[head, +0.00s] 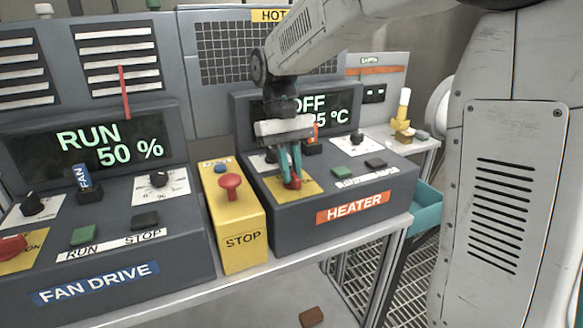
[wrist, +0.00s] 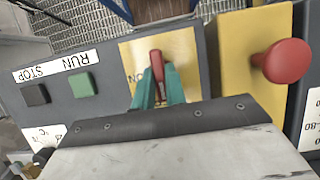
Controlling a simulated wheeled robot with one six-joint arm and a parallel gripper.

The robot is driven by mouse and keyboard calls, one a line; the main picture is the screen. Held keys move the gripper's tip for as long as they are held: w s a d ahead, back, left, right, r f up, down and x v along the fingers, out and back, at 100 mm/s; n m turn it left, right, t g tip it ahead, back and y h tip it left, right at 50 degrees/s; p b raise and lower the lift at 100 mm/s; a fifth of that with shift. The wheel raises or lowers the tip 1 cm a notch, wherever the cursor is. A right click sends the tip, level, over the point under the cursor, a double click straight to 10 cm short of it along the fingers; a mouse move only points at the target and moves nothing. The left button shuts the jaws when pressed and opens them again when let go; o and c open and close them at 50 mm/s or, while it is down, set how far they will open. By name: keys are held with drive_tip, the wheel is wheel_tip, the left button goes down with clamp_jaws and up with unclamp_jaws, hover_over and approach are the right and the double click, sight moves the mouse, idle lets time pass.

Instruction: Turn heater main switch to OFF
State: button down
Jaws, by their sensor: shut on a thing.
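The heater panel (head: 340,215) is a dark grey box with an orange HEATER label. Its display (head: 310,108) reads OFF, with a temperature line partly hidden by my arm. The red main switch handle (head: 291,183) sits on a yellow plate (head: 309,187) at the panel's left. My gripper (head: 290,168) has teal fingers reaching down onto the red handle. In the wrist view, the fingers (wrist: 161,88) are closed around the red handle (wrist: 158,64), which lies on the yellow plate. The plate's lettering is mostly hidden, so the switch position is hard to read.
A yellow STOP box with a red mushroom button (head: 230,182) stands close left of the heater panel. The fan drive panel (head: 100,225) is farther left, its display reading RUN 50 %. Green and dark buttons (head: 341,171) are right of the switch. A teal bin (head: 424,207) sits lower right.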

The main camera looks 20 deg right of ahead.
drive_tip(key=c, duration=1.4)
unclamp_jaws()
drive_tip(key=shift+c, duration=0.2)
drive_tip(key=v, duration=0.8)
drive_tip(key=s+d+f+t, duration=0.1)
drive_tip(key=s+f+t, duration=0.2)
drive_tip(key=s, duration=1)
drive_tip(key=s+d+f+t, duration=0.2)
drive_tip(key=s+f+t, duration=0.1)
drive_tip(key=s, duration=1)
drive_tip(key=shift+d+f, duration=0.2)
drive_tip(key=shift+f, duration=0.55)
